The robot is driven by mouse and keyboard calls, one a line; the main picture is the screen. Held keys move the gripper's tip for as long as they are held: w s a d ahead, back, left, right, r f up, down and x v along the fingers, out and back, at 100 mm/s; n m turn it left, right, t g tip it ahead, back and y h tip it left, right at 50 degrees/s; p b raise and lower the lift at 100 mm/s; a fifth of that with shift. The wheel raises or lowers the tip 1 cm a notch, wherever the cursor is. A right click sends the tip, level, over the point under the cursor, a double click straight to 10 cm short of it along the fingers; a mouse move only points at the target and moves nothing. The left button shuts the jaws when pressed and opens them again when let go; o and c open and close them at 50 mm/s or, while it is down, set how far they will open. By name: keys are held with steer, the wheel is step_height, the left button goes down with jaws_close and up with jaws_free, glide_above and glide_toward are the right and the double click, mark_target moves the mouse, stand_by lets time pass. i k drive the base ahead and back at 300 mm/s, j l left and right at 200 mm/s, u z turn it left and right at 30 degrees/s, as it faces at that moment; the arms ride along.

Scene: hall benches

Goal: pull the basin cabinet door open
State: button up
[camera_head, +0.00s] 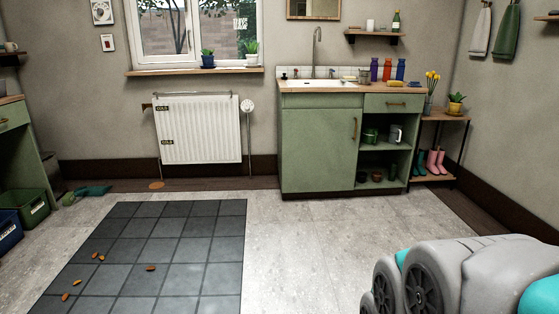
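The basin cabinet (290,186) is green with a wooden top and stands against the back wall, right of centre. Its door (318,150) is the wide green panel on the left half of the front. The door looks shut, flush with the front. A vertical brass-coloured handle (354,128) sits near the door's right edge. A white basin and a tall tap (316,52) are on top. Parts of my own arm show at the lower right, well in front of the cabinet and apart from it. My gripper's fingers are not visible.
Open shelves (385,157) with pots fill the cabinet's right side. A small stand with boots (435,160) is right of it, a white radiator (198,128) left. The pale floor (300,240) before the door is clear. Dark tiles (150,250) with several brown bits lie left.

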mark_target(320, 148)
steer(key=i, duration=2.1)
steer(key=i+z, duration=0.2)
steer(key=i, duration=0.35)
steer(key=i+j+z, duration=0.2)
steer(key=i, duration=0.3)
steer(key=i+j+z, duration=0.2)
steer(key=i, duration=0.35)
